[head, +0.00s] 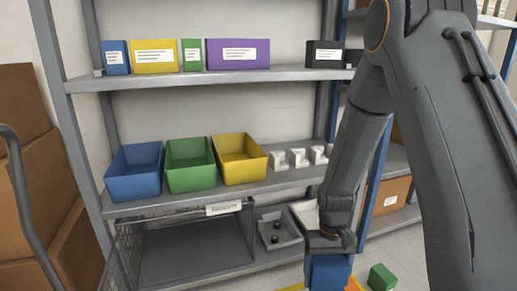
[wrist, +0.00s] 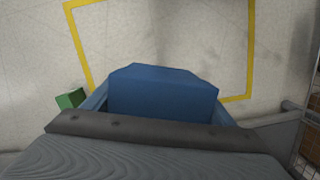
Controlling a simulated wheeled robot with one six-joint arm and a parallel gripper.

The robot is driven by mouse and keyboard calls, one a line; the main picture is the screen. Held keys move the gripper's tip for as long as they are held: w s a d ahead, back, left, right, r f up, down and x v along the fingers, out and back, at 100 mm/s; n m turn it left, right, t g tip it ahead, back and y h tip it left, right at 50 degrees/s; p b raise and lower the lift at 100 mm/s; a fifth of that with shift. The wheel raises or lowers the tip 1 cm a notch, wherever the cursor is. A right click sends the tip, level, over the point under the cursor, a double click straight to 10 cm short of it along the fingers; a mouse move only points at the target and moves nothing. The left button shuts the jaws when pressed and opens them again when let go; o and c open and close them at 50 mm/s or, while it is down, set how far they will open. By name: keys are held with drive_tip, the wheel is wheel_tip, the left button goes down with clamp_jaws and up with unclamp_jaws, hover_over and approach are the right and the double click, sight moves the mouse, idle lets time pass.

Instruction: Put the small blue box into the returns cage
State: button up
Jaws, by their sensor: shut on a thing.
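My gripper (head: 330,250) is shut on a small blue box (head: 329,274), at the bottom of the head view, right of centre. In the wrist view the box (wrist: 162,92) fills the middle, with floor beyond it. The box's lower part is cut off in the head view. The returns cage (head: 126,247) is a dark wire-mesh cage with a white label, on the lowest shelf level at lower left. Its visible floor looks empty. My gripper and the box are to the right of the cage, apart from it.
A grey tray (head: 292,240) with small dark things lies right of the cage. Blue (head: 135,187), green (head: 190,180) and yellow (head: 240,174) bins stand on the shelf above. Another blue box (head: 115,57) stands on the top shelf. A green box (head: 381,277) is on the floor.

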drive_tip(key=s+r+p, duration=0.4)
drive_tip(key=r+p, duration=1.1)
drive_tip(key=p, duration=0.1)
drive_tip(key=s+r+p, duration=0.5)
drive_tip(key=r+p, duration=0.9)
drive_tip(key=p, duration=0.2)
drive_tip(key=shift+r, duration=0.4)
drive_tip(key=shift+s, duration=0.1)
